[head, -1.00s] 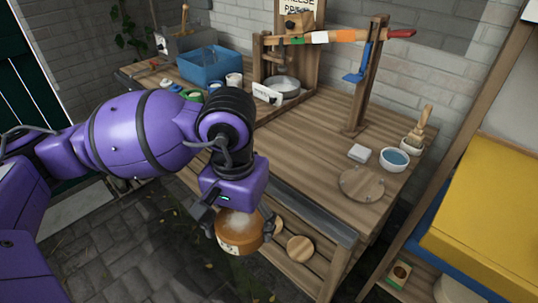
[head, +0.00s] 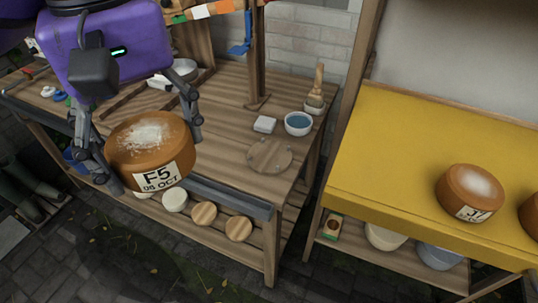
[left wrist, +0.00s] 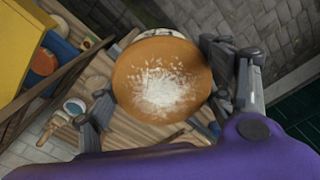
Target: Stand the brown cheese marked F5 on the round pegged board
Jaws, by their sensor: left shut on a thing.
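In the left wrist view the cheese (left wrist: 162,80) sits between the fingers. The round pegged board (head: 270,155) lies on the bench top to the right of the cheese, with nothing standing on it. My right gripper is not in view.
A white block (head: 265,124) and a bowl of blue liquid (head: 298,123) stand behind the board, with a brush in a pot (head: 315,100). A wooden post (head: 256,60) rises from the bench. A yellow shelf (head: 400,150) at right holds other brown cheeses (head: 469,193).

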